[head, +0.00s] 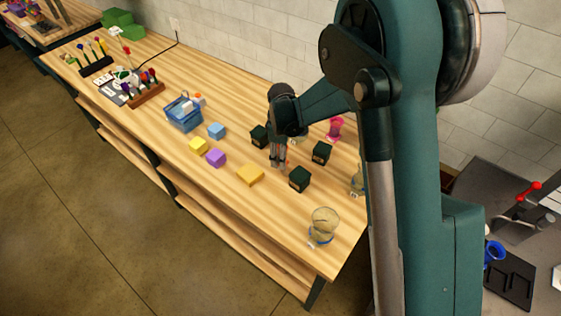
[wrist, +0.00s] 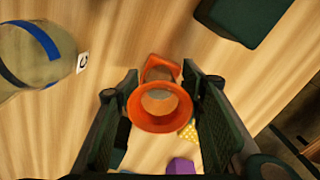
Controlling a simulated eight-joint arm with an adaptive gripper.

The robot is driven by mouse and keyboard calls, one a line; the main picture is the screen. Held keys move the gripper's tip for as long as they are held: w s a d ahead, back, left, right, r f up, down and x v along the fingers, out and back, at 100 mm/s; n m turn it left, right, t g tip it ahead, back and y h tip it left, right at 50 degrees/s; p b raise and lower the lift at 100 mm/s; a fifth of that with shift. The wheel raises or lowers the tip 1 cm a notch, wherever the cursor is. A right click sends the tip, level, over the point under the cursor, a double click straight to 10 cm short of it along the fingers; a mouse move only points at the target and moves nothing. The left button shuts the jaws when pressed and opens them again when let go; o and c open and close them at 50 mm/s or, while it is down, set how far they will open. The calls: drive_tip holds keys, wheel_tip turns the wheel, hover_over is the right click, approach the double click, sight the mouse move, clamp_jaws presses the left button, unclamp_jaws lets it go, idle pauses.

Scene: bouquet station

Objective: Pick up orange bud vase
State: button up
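The orange bud vase (wrist: 160,124) is in the wrist view, its round flared mouth facing the camera. It is between the two fingers of my gripper (wrist: 160,75), which are apart on its left and right. A narrow gap shows beside the vase near the fingertips. In the head view my gripper (head: 279,164) points down at the table among dark green cubes. The vase is almost fully hidden there behind the fingers.
Dark green cubes (head: 299,179) stand close around my gripper. A pink vase (head: 336,128) is behind it, and a glass vase with a blue band (head: 322,226) is near the front edge. The wooden table (head: 225,210) is clear in front.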

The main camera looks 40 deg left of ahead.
drive_tip(key=c, duration=0.8)
drive_tip(key=shift+r, duration=0.1)
drive_tip(key=shift+c, duration=0.2)
wheel_tip(320, 180, up, 10)
drive_tip(key=shift+b, duration=0.4)
